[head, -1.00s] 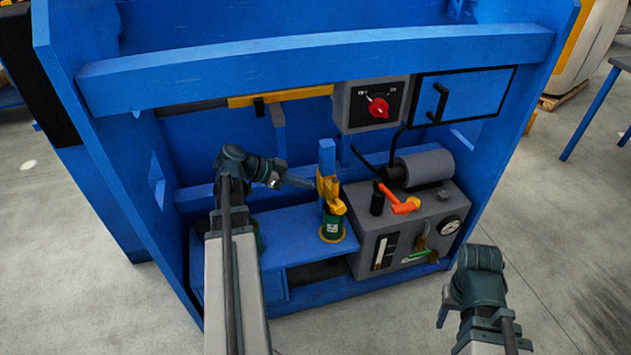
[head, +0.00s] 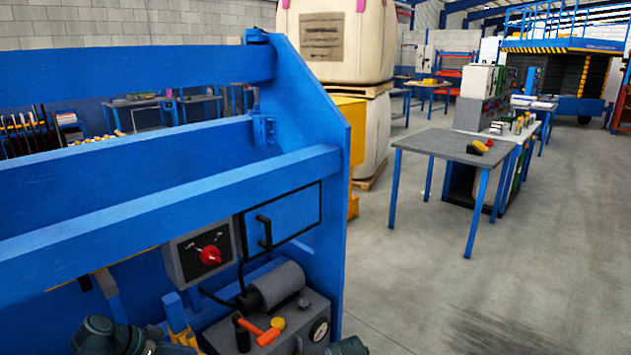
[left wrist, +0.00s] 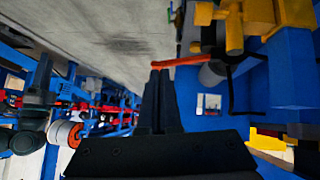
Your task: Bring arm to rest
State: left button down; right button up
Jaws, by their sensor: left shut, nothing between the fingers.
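My left arm shows at the bottom left of the head view, in front of the blue panel frame (head: 200,204); its fingers cannot be made out there. In the left wrist view my left gripper (left wrist: 160,76) is shut and empty, its two dark fingers together. Their tips appear just below the orange lever (left wrist: 178,61) in the picture; I cannot tell the gap. A small part of my right arm shows at the bottom edge of the head view; its gripper is out of frame.
The orange-handled lever (head: 272,333) sits on the grey machine box (head: 316,308). A switch box with a red knob (head: 209,255) is above it. A yellow clamp (head: 182,335) stands left of it. Open floor lies right of the frame, with a grey-topped table (head: 440,143) further back.

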pick_arm(q)
jog(key=s+d+r+n+g+y+p, duration=0.1)
jog(key=s+d+r+g+y+p, duration=0.1)
jog(key=d+r+p, duration=0.3)
jog(key=s+d+r+n+g+y+p, duration=0.1)
jog(key=s+d+r+y+p, duration=0.3)
jog(key=d+p, duration=0.4)
jog(key=s+d+r+n+g+y+p, duration=0.1)
jog(key=s+d+r+p, duration=0.4)
jog(key=d, duration=0.9)
jog(key=shift+s+d+r+n+g+y+p, duration=0.15)
jog(key=shift+d+r+n+g+y+p, duration=0.35)
jog(key=shift+g+y+p, duration=0.45)
pick_arm(e)
notch_tip(320, 180, up, 22)
pick_arm(q)
jog(key=shift+a, duration=0.15)
